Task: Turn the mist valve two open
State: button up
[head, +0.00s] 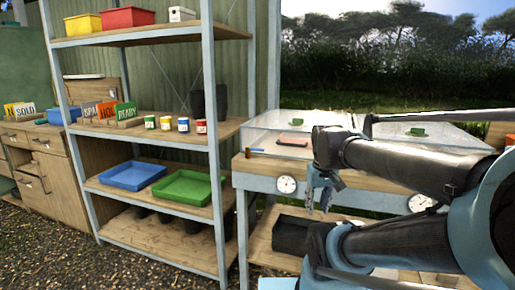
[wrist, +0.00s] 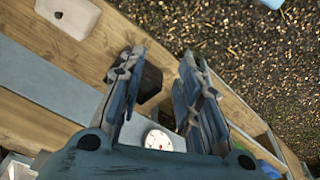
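My gripper (head: 318,203) hangs in front of the bench's front edge in the head view, fingers pointing down. In the wrist view my gripper (wrist: 160,58) shows two separated fingers with nothing held between them. A white round dial (head: 286,184) is on the bench front, left of my gripper. A second dial (head: 420,201) is farther right, partly behind my arm. One white dial (wrist: 157,139) shows low between the fingers in the wrist view; I cannot tell which one. I cannot make out mist valve two or its handle; my arm covers part of the bench front.
Clear covers (head: 300,126) stand on the wooden bench. A dark box (head: 291,234) sits on its lower shelf. A shelf rack with a blue tray (head: 131,176) and a green tray (head: 187,188) stands left. Gravel (head: 130,268) lies open in front.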

jog(key=w+a+r+n, duration=0.3)
jog(key=w+r, duration=0.4)
jog(key=r, duration=0.1)
jog(key=w+a+r+n, duration=0.35)
jog(key=w+r, duration=0.25)
jog(key=r, duration=0.2)
jog(key=n, duration=0.6)
send_near(256, 149)
jog(key=shift+h, duration=0.3)
jog(key=f, duration=0.2)
jog(key=w+f, duration=0.1)
jog(key=f, duration=0.2)
jog(key=d+f, duration=0.1)
jog(key=f, duration=0.1)
jog(key=shift+w+f, duration=0.25)
jog(key=shift+w, duration=0.15)
grip_shut()
jog(key=shift+d, duration=0.1)
